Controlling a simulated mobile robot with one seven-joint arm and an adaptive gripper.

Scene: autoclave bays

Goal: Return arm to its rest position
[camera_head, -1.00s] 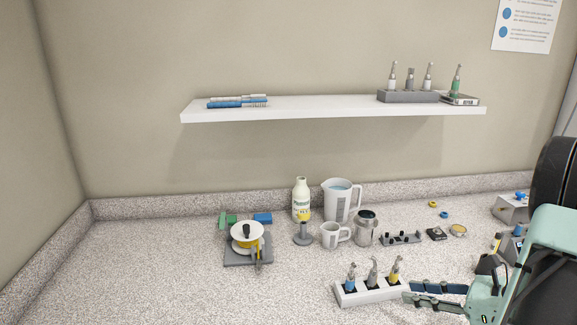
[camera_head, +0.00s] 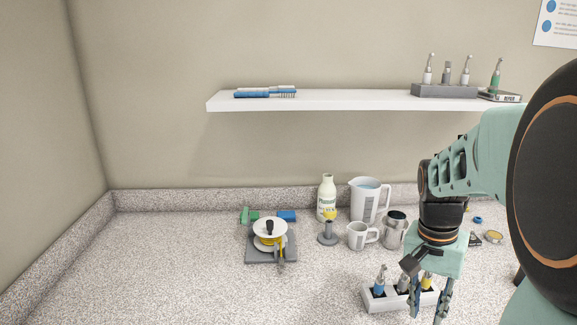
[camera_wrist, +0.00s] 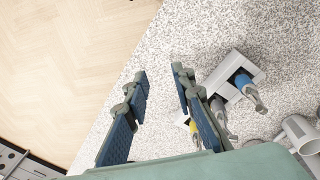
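My gripper (camera_head: 428,300) hangs fingers-down at the front right of the speckled counter in the head view, in front of a white holder. In the wrist view my gripper (camera_wrist: 160,105) shows two fingers apart with nothing between them. The white holder (camera_head: 375,303) carries several handpieces, with blue, grey and yellow parts; my gripper hides part of it. In the wrist view the holder (camera_wrist: 243,68) lies just right of the fingers, with its blue handpiece (camera_wrist: 246,85) clear of them. Whether a finger touches the holder cannot be told.
A white jug (camera_head: 368,200), a mug (camera_head: 360,236), a metal pitcher (camera_head: 394,230) and a bottle (camera_head: 326,198) stand behind. A wall shelf (camera_head: 350,100) hangs above. The counter's left front is clear.

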